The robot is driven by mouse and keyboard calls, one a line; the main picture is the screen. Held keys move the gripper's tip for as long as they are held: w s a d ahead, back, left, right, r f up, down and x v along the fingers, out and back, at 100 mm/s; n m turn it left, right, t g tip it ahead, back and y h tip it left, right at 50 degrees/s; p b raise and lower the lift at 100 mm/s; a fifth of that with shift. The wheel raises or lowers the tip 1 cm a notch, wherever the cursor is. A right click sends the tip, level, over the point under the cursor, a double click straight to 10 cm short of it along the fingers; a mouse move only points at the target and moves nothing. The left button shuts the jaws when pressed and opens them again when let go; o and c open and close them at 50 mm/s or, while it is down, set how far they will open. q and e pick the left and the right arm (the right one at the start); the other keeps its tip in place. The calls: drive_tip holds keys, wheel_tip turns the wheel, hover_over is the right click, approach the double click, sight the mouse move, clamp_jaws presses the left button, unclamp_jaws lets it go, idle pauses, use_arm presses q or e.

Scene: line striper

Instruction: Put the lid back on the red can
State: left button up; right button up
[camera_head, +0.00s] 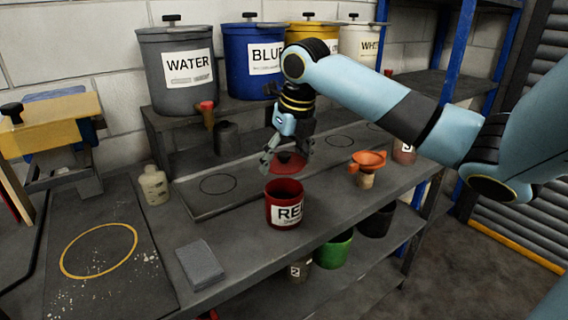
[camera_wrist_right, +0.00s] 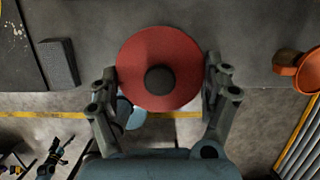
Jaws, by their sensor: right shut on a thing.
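The red can (camera_head: 284,212), with a white "RED" label, stands upright and open-topped on the workbench. The red lid (camera_head: 290,161) is a round disc with a dark knob. My right gripper (camera_head: 287,150) holds the lid above and slightly behind the can, with a gap between lid and rim. In the right wrist view the lid (camera_wrist_right: 133,62) sits between the two fingers of my right gripper (camera_wrist_right: 160,75), one at each side of its edge. The can is not visible in that view. My left gripper is not in view.
An orange funnel (camera_head: 368,160) stands right of the can. A grey pad (camera_head: 200,263) lies front left, and a beige bottle (camera_head: 154,186) stands behind it. A raised shelf (camera_head: 165,138) carries several large paint pots at the back. The bench immediately around the can is clear.

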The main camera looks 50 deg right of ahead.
wheel_tip(320, 180, down, 4)
drive_tip(key=b, duration=0.3)
drive_tip(key=shift+f+b, duration=0.55)
drive_tip(key=shift+f, duration=0.25)
drive_tip(key=shift+r+p, duration=0.1)
drive_tip(key=shift+p, duration=0.4)
idle(0.4)
drive_tip(key=shift+f, duration=0.2)
idle(0.8)
drive_tip(key=shift+p, duration=0.35)
idle(0.4)
drive_tip(key=o, duration=0.9)
drive_tip(key=shift+o, duration=0.2)
